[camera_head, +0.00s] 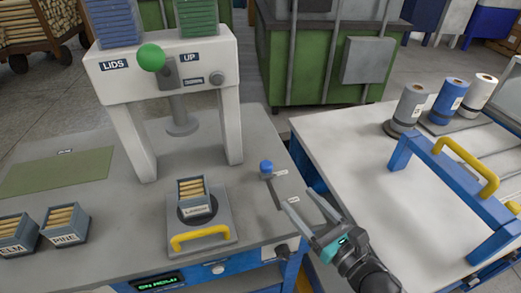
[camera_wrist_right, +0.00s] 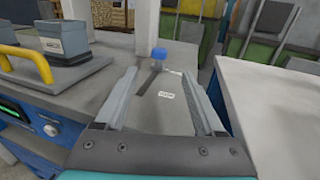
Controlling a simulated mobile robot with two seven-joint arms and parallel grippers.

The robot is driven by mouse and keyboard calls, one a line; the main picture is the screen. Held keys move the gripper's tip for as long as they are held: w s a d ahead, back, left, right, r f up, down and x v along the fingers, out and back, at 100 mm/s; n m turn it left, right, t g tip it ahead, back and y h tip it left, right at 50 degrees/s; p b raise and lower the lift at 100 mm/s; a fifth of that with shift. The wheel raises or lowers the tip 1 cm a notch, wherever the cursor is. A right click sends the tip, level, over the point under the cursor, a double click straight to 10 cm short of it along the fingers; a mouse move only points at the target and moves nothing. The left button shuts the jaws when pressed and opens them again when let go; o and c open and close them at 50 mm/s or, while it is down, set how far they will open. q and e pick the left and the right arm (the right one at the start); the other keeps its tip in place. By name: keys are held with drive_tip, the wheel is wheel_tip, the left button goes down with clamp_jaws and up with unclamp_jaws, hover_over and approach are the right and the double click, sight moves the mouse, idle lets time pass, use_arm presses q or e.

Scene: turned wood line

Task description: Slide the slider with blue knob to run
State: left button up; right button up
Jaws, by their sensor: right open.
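The slider's blue knob (camera_head: 266,167) stands at the far end of a dark slot on the right side of the grey bench top, and it shows in the wrist view (camera_wrist_right: 158,54) too. Small white labels lie beside the slot; their words are too small to read surely. My right gripper (camera_head: 298,198) is open and empty. Its fingers reach over the slot area from the near right, and the knob is beyond the fingertips, roughly midway between them in the wrist view (camera_wrist_right: 158,76). I see no contact. My left gripper is not in view.
A white press (camera_head: 160,70) with a green ball handle (camera_head: 151,57) stands left. A yellow-handled plate (camera_head: 205,237) holds a crate of sticks (camera_head: 193,193). A green display (camera_head: 157,282) appears to read ON HOLD. A gap separates the white table (camera_head: 345,140) with its blue frame (camera_head: 455,190).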

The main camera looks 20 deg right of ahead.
sight(270, 168)
drive_tip(key=x, duration=0.3)
drive_tip(key=shift+r, duration=0.1)
drive_tip(key=b+x, duration=0.1)
drive_tip(key=x, duration=0.8)
drive_tip(key=shift+w+a, duration=0.15)
drive_tip(key=shift+w, duration=0.2)
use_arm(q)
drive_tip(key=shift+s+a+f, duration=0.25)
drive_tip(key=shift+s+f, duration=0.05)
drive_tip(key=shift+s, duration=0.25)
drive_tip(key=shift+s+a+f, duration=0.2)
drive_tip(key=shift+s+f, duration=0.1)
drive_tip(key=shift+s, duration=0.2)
use_arm(e)
drive_tip(key=shift+x, duration=1.05)
clamp_jaws()
